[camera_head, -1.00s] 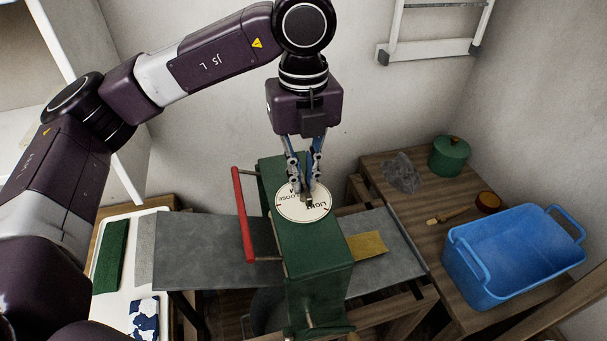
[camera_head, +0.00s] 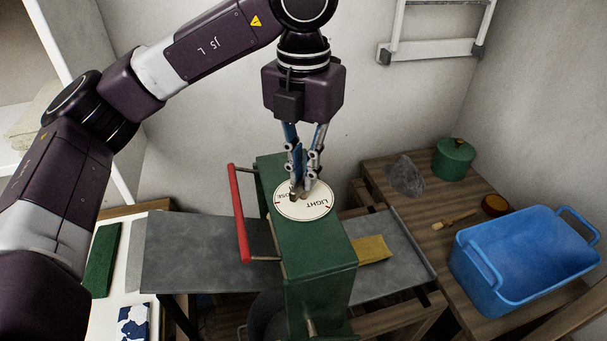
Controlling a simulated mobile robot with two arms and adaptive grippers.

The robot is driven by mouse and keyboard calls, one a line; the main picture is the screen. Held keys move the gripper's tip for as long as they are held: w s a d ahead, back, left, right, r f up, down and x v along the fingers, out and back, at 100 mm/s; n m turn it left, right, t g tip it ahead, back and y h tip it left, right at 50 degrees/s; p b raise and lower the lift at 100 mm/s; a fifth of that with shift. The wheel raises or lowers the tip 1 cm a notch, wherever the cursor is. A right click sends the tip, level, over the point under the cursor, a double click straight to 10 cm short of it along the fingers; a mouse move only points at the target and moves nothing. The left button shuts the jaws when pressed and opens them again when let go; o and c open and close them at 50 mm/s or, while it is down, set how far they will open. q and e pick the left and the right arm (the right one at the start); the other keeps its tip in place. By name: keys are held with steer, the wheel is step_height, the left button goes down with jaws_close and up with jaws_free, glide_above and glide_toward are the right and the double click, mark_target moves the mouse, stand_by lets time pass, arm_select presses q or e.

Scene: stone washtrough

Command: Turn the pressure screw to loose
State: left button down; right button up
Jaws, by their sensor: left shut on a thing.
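The pressure screw's round white dial (camera_head: 314,211) lies on top of the green press box (camera_head: 318,258). It carries the word LIGHT and, partly hidden by my fingers, the word LOOSE, with small red marks near its rim. My left gripper (camera_head: 303,194) points down at the middle of the dial. Its fingers are shut on the screw's small knob, which they mostly hide. My right gripper is not in view. A red handle bar (camera_head: 240,214) stands on the left side of the press box.
Grey metal boards (camera_head: 195,252) extend both sides of the press, with a yellow cloth (camera_head: 371,249) at its right. A wooden table (camera_head: 428,213) holds a blue tub (camera_head: 520,262), green pot (camera_head: 453,160), brush (camera_head: 450,222) and grey cloth (camera_head: 405,177). A white ladder (camera_head: 430,49) hangs behind.

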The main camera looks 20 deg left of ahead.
arm_select(q)
steer(key=m, duration=0.6)
steer(key=shift+m+b, duration=0.3)
steer(key=shift+b, duration=0.05)
steer(key=m, duration=1.2)
steer(key=shift+r+m, duration=0.1)
steer(key=shift+m, duration=0.2)
steer(key=m, duration=1.2)
steer(key=shift+m, duration=0.3)
steer(key=m, duration=0.5)
steer(key=shift+m+p, duration=0.3)
steer(key=shift+p, duration=0.05)
steer(key=m, duration=0.4)
steer(key=shift+w+m, duration=0.1)
steer(key=shift+m, duration=1.8)
